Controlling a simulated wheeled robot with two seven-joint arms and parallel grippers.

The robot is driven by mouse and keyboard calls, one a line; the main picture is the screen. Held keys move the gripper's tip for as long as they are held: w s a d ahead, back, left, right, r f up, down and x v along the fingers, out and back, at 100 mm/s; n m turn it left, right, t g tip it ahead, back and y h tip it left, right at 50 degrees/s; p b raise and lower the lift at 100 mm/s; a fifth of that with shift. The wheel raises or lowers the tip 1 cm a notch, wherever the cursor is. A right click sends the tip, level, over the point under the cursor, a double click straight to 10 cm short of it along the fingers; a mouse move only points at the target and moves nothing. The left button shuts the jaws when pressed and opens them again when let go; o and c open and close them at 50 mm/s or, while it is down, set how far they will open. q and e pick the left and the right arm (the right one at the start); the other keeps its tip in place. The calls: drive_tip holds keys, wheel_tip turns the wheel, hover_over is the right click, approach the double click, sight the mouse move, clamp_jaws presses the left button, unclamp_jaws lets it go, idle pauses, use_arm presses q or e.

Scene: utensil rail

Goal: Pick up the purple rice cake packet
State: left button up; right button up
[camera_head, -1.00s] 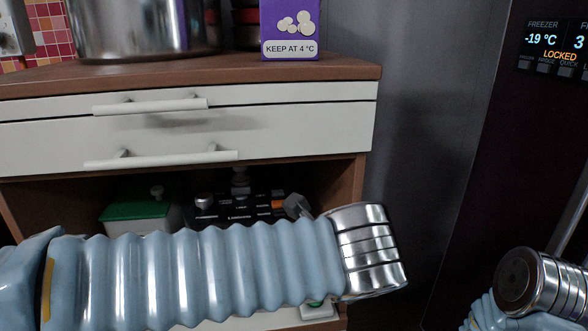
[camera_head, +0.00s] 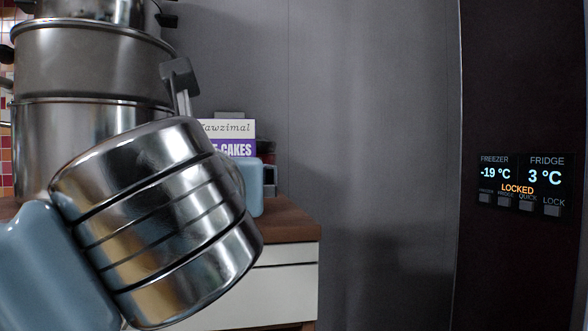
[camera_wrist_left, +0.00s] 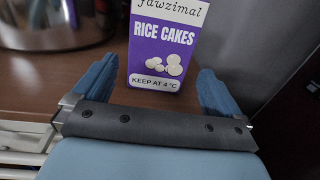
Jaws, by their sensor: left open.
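The purple and white rice cake packet (camera_wrist_left: 160,45) stands upright on the brown countertop in the left wrist view. Its front label faces that camera, and its top is cut off. My left gripper (camera_wrist_left: 157,72) is open, with one blue finger on each side of the packet's lower part. I see gaps on both sides, so the fingers appear apart from it. In the head view the packet (camera_head: 232,148) shows only its upper front. My metal wrist and a blue part of the gripper hide the rest. My right gripper is not in view.
Stacked steel pots (camera_head: 90,75) stand left of the packet, and a pot base (camera_wrist_left: 55,22) shows in the left wrist view. Dark items (camera_head: 268,160) are partly visible behind the packet. The countertop (camera_head: 290,228) ends to the right, before a grey wall and the dark fridge (camera_head: 520,80).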

use_arm(q)
drive_tip(key=x, duration=0.8)
drive_tip(key=shift+p, duration=0.3)
drive_tip(key=c, duration=0.9)
